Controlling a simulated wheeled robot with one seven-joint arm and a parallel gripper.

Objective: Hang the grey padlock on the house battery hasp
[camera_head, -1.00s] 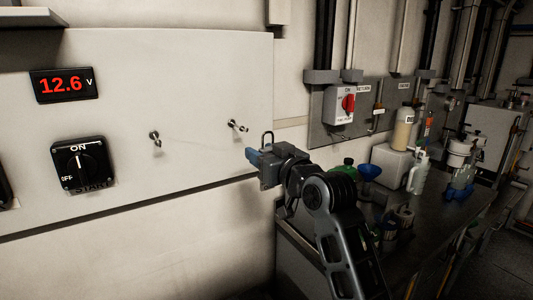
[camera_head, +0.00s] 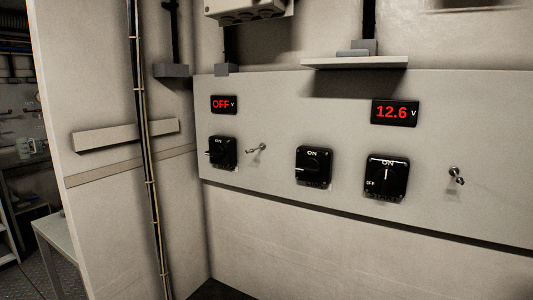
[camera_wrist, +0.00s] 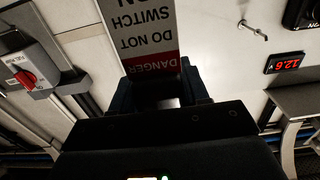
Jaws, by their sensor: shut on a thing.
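My gripper (camera_wrist: 160,92) shows at the lower middle of the wrist view, its dark jaws shut. The grey padlock is in the jaws in the earlier head view; now the jaws and a tag mostly hide it. The white and red DANGER tag (camera_wrist: 147,30), upside down, stretches ahead of the jaws. The gripper is outside the head view. There, one hasp (camera_head: 257,148) sticks out right of the left switch (camera_head: 222,152), under a display reading OFF. Another hasp (camera_head: 455,176) is right of the right switch (camera_head: 386,178). I cannot read which is the house battery's.
A middle switch (camera_head: 314,166) sits between the hasps. A 12.6 V display (camera_head: 395,112) is above the right switch. A shelf (camera_head: 355,62) juts out above the panel. A cable run (camera_head: 145,150) stands at left. A red-handled switch (camera_wrist: 24,78) is left in the wrist view.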

